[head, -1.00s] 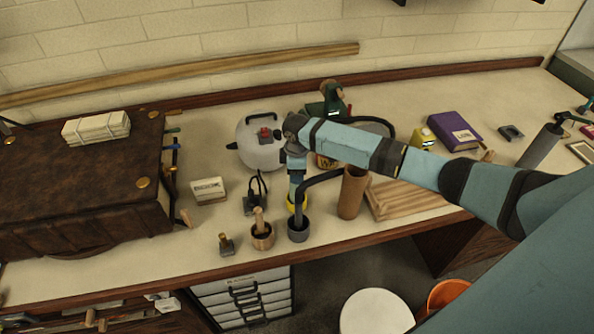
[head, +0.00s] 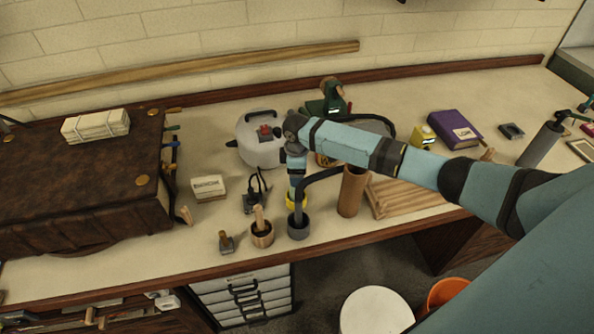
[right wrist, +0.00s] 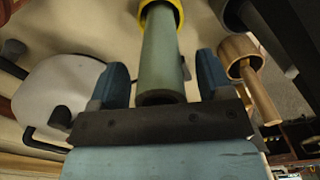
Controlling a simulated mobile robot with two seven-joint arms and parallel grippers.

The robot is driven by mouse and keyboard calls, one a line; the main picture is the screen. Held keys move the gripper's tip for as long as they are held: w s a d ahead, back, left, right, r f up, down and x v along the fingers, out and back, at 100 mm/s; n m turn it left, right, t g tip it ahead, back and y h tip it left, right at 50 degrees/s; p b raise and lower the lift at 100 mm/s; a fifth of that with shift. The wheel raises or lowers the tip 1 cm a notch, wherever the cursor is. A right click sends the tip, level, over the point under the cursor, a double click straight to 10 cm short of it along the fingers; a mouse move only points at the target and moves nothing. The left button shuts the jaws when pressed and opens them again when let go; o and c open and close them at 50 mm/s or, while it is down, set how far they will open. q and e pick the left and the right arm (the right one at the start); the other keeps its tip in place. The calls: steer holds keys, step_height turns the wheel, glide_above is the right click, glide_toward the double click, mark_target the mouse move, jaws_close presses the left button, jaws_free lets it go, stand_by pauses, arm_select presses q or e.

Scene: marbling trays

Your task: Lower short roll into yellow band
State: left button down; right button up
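A grey-green short roll (right wrist: 158,55) runs away from my right gripper in the right wrist view. Its far end sits inside the yellow band (right wrist: 179,16); how deep it reaches is hidden. In the head view the yellow band (head: 297,201) shows low on the bench, just under my right gripper (head: 297,181). In the right wrist view the two blue fingers of my right gripper (right wrist: 162,80) stand apart on both sides of the roll's near end, with gaps between. My left gripper is not in view.
A grey cup (head: 298,228) with a dark bent rod and a wooden mortar (head: 262,236) stand in front of the band. A brown tube (head: 350,192) stands close on the right. A grey-white pot (head: 262,150) is behind.

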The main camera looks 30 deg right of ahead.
steer(key=shift+r, duration=0.1)
step_height(320, 180, up, 14)
steer(key=b, duration=0.1)
steer(key=s+a+f+m+t+y, duration=0.1)
steer(key=s+a+f, duration=0.45)
steer(key=s, duration=0.25)
steer(key=s+a+f+m+t+y, duration=0.1)
steer(key=s+a+f, duration=0.3)
steer(key=s+a, duration=0.4)
steer(key=s+d+r+m+t+h, duration=0.1)
steer(key=s+d+m, duration=0.25)
steer(key=s, duration=0.65)
steer(key=s+d+r+m+t+h, duration=0.15)
steer(key=s+m, duration=0.25)
steer(key=s, duration=0.6)
steer(key=w+a+f+t+y, duration=0.2)
steer(key=w+a+f+t, duration=0.1)
steer(key=f, duration=0.3)
steer(key=w+a+f+n+t+y, duration=0.1)
steer(key=w+a+f+t, duration=0.2)
steer(key=f, duration=0.3)
steer(key=shift+w+f+y+p, duration=0.2)
steer(key=shift+f+y+p, duration=0.1)
steer(key=shift+f+y, duration=0.05)
steer(key=shift+t, duration=0.25)
